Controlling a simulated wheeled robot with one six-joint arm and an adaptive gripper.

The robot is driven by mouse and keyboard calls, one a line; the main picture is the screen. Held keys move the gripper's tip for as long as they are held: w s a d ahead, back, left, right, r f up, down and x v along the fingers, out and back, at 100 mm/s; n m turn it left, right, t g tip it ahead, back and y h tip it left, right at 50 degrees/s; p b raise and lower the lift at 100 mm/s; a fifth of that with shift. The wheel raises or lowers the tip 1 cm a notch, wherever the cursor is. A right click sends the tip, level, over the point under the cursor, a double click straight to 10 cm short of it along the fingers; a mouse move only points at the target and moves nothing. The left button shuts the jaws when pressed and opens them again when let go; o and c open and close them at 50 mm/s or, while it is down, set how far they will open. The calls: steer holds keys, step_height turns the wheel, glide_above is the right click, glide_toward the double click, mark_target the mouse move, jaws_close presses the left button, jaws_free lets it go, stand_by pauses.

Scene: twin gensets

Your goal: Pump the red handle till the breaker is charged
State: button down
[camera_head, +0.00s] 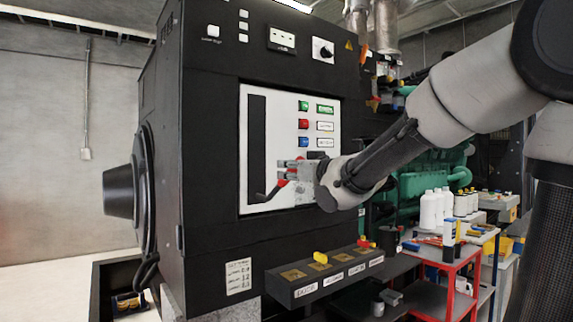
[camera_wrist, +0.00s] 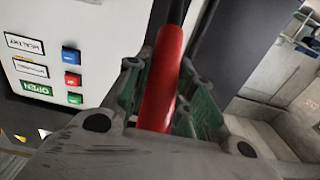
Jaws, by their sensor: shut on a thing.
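The red handle (camera_head: 282,184) is on the lower part of the white breaker panel (camera_head: 280,110), with a black lever end (camera_head: 262,197) showing to its left. My gripper (camera_head: 289,172) is at the handle with its fingers closed around it. In the wrist view the red grip (camera_wrist: 163,80) runs between the two fingers, and its black shaft goes up out of view. The fingers hide part of the handle in the head view. Green, red and blue buttons (camera_head: 303,123) with labels sit on the panel; the wrist view shows a green OPEN label (camera_wrist: 34,88).
The black genset cabinet (camera_head: 215,60) surrounds the panel. A ledge with yellow and red knobs (camera_head: 330,270) juts out below my arm. A red-framed cart (camera_head: 440,265) with white bottles (camera_head: 428,210) stands at right. Pale floor lies open at left.

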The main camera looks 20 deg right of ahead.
steer(key=w+r, duration=0.1)
steer(key=r, duration=0.1)
steer(key=w+a+r, duration=0.1)
steer(key=w+r, duration=0.2)
steer(key=r, duration=0.1)
steer(key=shift+w+a+r, duration=0.2)
steer(key=shift+w, duration=0.05)
steer(key=w+a+r, duration=0.2)
steer(key=w+r, duration=0.2)
steer(key=w, duration=0.3)
steer(key=s+d+f, duration=0.1)
steer(key=s+f, duration=0.2)
steer(key=s, duration=0.1)
steer(key=s+d+f, duration=0.1)
steer(key=s+f, duration=0.3)
steer(key=s, duration=0.1)
steer(key=s+d+f, duration=0.2)
steer(key=s+f, duration=0.1)
steer(key=s, duration=0.1)
steer(key=shift+s+f, duration=0.15)
steer(key=shift+f, duration=0.2)
steer(key=shift+r, duration=0.35)
steer(key=w+a+r, duration=0.3)
steer(key=w+r, duration=0.7)
steer(key=w, duration=0.1)
steer(key=shift+w+a, duration=0.35)
steer(key=shift+a, duration=0.05)
steer(key=shift+s+f, duration=0.1)
